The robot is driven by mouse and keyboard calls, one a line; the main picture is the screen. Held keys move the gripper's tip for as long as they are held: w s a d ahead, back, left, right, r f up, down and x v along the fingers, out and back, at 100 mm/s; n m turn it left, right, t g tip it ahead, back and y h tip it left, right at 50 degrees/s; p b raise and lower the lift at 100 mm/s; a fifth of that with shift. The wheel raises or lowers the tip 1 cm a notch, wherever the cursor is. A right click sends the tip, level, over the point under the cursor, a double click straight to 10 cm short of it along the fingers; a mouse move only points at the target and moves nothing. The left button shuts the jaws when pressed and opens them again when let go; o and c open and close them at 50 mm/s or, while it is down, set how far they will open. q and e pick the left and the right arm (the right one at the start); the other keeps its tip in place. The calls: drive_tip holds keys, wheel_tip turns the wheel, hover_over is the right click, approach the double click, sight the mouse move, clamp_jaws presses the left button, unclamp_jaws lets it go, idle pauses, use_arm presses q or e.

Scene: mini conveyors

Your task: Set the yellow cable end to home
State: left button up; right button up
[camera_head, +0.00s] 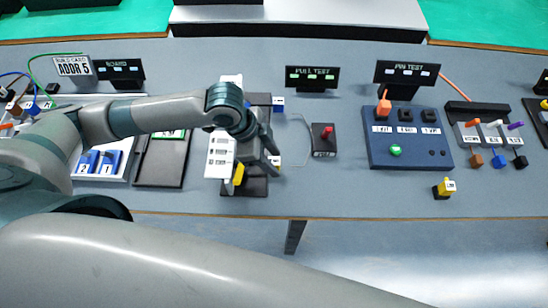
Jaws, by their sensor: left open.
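A small yellow cable end (444,188) with a white tag stands on the table at the right, in front of the blue PIN TEST unit. Another yellow part (238,175) shows at the middle fixture, partly hidden by my left gripper and a white labelled block (219,156). My left gripper (262,158) is over this dark fixture (257,187), with its jaws open. I cannot tell whether a finger touches the yellow part. My right gripper is out of view.
The blue PIN TEST unit (410,153) and a dark rack (482,126) with coloured ends stand at the right. A red-topped part (324,140) is right of the fixture. A black board (161,165) lies left. The front right table is mostly clear.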

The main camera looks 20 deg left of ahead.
use_arm(q)
drive_tip(key=shift+d+f, duration=0.2)
drive_tip(key=shift+f, duration=0.3)
drive_tip(key=shift+c, duration=0.6)
clamp_jaws()
drive_tip(key=shift+a+r+p, duration=0.1)
drive_tip(key=shift+a+p, duration=0.25)
drive_tip(key=shift+a, duration=0.05)
drive_tip(key=shift+s+a+p, duration=0.2)
drive_tip(key=shift+a+p, duration=0.05)
drive_tip(key=shift+a, duration=0.3)
drive_tip(key=shift+s+a+p, duration=0.15)
drive_tip(key=shift+a+p, duration=0.05)
drive_tip(key=shift+a, duration=0.3)
drive_tip(key=shift+c, duration=1.1)
unclamp_jaws()
drive_tip(key=o, duration=0.3)
drive_tip(key=shift+o, duration=0.2)
drive_tip(key=shift+a, duration=0.1)
